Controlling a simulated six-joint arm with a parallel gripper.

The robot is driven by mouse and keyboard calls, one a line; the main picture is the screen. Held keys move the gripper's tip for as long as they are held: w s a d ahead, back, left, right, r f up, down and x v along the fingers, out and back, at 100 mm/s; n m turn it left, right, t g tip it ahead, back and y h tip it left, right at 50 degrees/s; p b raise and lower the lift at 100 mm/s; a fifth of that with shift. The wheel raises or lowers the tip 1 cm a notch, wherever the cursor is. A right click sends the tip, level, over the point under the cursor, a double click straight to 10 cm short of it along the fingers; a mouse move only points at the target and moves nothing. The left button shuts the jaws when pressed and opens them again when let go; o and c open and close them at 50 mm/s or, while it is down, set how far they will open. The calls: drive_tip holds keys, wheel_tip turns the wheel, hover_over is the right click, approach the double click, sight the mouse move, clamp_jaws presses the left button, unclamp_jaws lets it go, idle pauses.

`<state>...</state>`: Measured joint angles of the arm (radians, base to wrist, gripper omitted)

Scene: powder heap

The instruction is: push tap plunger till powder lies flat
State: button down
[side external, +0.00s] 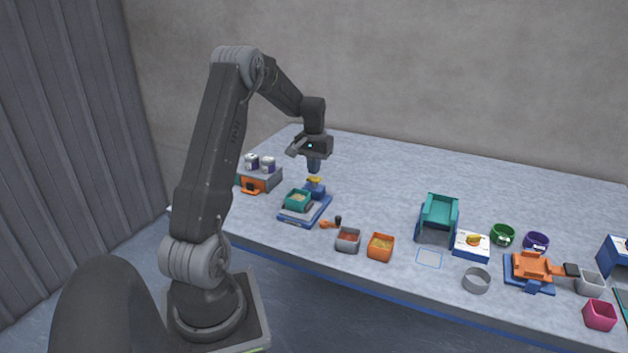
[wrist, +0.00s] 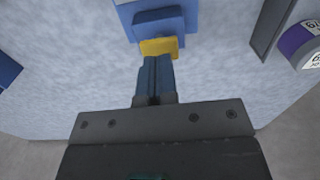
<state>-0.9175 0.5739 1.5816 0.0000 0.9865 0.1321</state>
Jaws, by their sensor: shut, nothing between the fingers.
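The tap plunger (side external: 314,180) is a yellow cap on a blue block (side external: 315,190) at the back of a blue-based tray unit (side external: 290,220). A teal box (side external: 289,204) with pale powder (side external: 299,197) sits on that unit; whether the powder is flat is too small to tell. My gripper (side external: 314,171) is shut and empty, pointing down just above the yellow plunger. In the wrist view my shut fingertips (wrist: 155,60) overlap the near edge of the yellow plunger (wrist: 160,47); I cannot tell whether they touch it. The powder is out of the wrist view.
A grey stand with two jars (side external: 260,175) is left of the unit. An orange-handled tool (side external: 329,224), a grey bin (side external: 348,240) and an orange bin (side external: 381,247) lie in front and right. A teal holder (side external: 438,217) stands farther right. The table's back middle is clear.

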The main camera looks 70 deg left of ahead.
drive_tip(key=shift+f, duration=1.5)
drive_tip(key=shift+r, duration=1.55)
drive_tip(key=shift+f, duration=0.25)
